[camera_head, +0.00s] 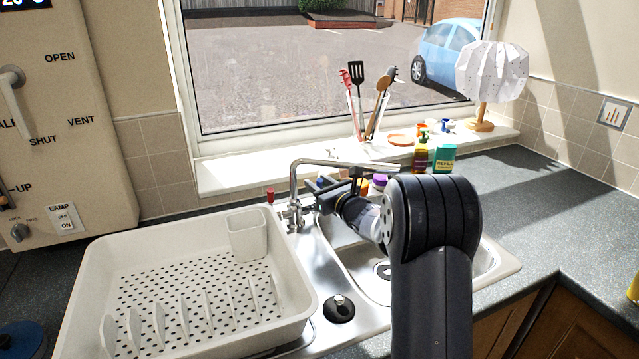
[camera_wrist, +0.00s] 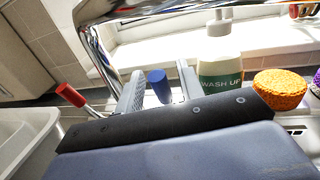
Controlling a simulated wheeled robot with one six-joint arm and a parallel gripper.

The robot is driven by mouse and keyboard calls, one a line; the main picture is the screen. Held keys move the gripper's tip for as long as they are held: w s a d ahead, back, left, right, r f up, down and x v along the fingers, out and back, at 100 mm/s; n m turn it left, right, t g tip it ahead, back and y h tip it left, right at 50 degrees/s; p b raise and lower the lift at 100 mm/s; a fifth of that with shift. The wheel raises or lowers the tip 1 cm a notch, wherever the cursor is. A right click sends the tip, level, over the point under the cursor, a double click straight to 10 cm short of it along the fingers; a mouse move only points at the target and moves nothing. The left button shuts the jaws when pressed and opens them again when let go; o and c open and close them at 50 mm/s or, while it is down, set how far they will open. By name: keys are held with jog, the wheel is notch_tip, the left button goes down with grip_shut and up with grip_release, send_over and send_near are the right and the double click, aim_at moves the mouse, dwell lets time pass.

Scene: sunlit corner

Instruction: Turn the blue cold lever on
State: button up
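The blue cold lever (camera_wrist: 158,86) shows in the wrist view as a blue cap between the two fingers of my gripper (camera_wrist: 161,88). The fingers are apart, with a gap on each side of the cap, so my gripper is open. I cannot tell how far the fingertips reach past the cap. In the head view the blue lever (camera_head: 320,182) is a small spot beside the chrome tap (camera_head: 293,185), close to my gripper (camera_head: 324,198). The red lever (camera_wrist: 72,96) is on the left side of the tap. The lever's lower part is hidden behind my gripper.
The tap's spout (camera_wrist: 150,10) crosses above my gripper. A wash-up bottle (camera_wrist: 220,72) and an orange scourer (camera_wrist: 280,90) stand to the right. A white dish rack (camera_head: 95,270) fills the left drainer. The right counter (camera_head: 560,215) is mostly clear.

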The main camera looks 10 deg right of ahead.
jog(key=shift+c, duration=0.6)
grip_shut()
